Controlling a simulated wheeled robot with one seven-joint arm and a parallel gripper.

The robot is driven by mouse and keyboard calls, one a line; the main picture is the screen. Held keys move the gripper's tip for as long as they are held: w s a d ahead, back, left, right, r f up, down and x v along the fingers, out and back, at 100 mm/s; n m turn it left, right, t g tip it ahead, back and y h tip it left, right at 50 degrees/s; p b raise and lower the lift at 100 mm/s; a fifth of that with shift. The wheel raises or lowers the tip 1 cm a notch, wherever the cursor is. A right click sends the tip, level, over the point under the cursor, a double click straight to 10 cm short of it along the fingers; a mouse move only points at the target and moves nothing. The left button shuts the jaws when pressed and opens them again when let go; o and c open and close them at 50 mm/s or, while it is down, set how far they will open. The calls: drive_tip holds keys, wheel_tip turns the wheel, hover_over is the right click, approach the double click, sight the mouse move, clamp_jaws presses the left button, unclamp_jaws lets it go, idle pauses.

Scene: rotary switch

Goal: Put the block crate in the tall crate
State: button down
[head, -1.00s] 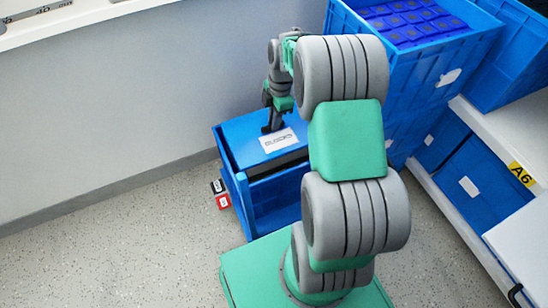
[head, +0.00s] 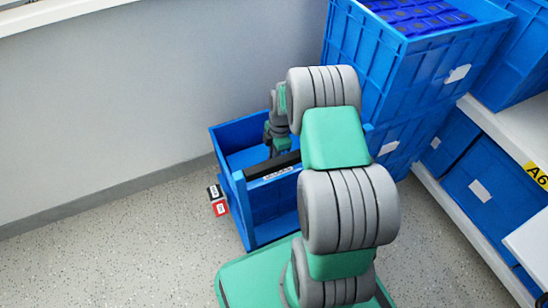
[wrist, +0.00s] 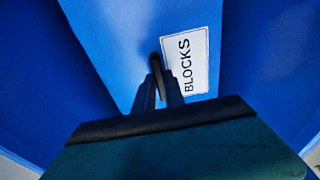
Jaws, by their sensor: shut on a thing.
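The block crate (wrist: 115,45) is blue with a white BLOCKS label. In the wrist view my gripper (wrist: 158,80) is shut on a dark handle on its top face, beside the label. Darker blue walls flank it on both sides. A strip of the label shows just under the bar. My arm hides the right part of both crates. The block crate's underside is hidden.
A small black and red item (head: 217,200) lies on the floor left of the tall crate. The grey wall (head: 110,110) is close behind. Stacked blue crates (head: 435,75) stand to the right, beside a white shelf (head: 510,130). The floor at front left is clear.

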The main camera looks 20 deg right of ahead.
drive_tip(key=shift+w+r, duration=0.1)
drive_tip(key=shift+r, duration=0.1)
drive_tip(key=shift+f, duration=0.15)
drive_tip(key=c, duration=1.4)
unclamp_jaws()
wheel_tip(320, 180, up, 12)
drive_tip(key=d+p, duration=0.1)
drive_tip(key=p, duration=0.4)
drive_tip(key=shift+d, duration=0.25)
